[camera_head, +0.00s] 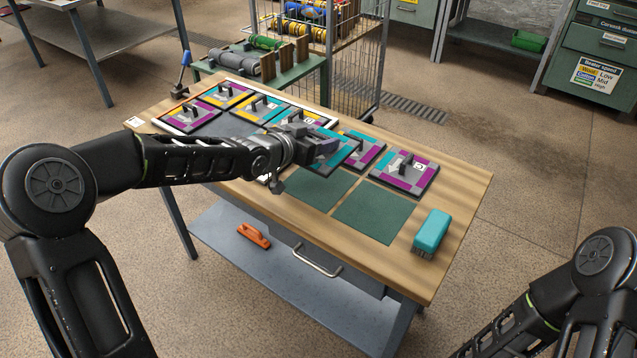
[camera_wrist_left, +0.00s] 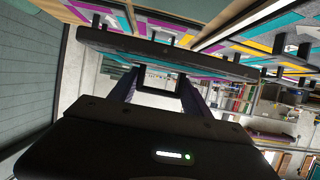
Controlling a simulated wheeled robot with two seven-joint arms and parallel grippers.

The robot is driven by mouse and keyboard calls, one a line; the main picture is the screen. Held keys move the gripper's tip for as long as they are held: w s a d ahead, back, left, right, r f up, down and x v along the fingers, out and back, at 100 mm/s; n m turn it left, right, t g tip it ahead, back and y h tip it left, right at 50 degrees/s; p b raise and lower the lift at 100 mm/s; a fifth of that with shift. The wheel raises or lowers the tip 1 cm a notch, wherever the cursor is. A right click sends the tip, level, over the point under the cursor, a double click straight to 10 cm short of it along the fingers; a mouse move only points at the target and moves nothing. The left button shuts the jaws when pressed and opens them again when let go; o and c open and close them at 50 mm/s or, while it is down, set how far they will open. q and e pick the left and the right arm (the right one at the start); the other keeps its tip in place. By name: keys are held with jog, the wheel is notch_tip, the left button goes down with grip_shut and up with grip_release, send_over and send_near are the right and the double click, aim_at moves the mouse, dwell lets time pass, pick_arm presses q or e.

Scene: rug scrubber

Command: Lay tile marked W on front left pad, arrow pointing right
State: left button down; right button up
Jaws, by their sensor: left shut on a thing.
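My left gripper (camera_head: 318,143) is shut on a tile (camera_head: 337,158) and holds it above the workbench, over the far edge of the left green pad. The front left pad (camera_head: 316,189) is bare green, partly behind the tile. The front right pad (camera_head: 370,213) is also bare. Behind them lie a purple, teal and grey tile (camera_head: 369,152) and a tile with a white arrow and letter (camera_head: 419,182). My right gripper is out of view.
A tray (camera_head: 222,133) at the bench's left end holds several handled tiles. A teal brush (camera_head: 432,231) stands near the right edge of the wooden bench (camera_head: 464,203). An orange-handled tool (camera_head: 254,236) lies on the lower shelf. A wire cage trolley (camera_head: 345,60) stands behind.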

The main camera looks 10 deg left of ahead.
pick_arm(q)
send_over(319, 182)
notch_tip(319, 182, down, 5)
jog(key=shift+f+b, duration=0.2)
jog(key=shift+b, duration=0.1)
jog(key=shift+f, duration=0.4)
jog(key=shift+f, duration=0.1)
jog(key=shift+f, duration=1.75)
jog(key=shift+f, duration=0.15)
jog(key=shift+c, duration=2.4)
grip_release()
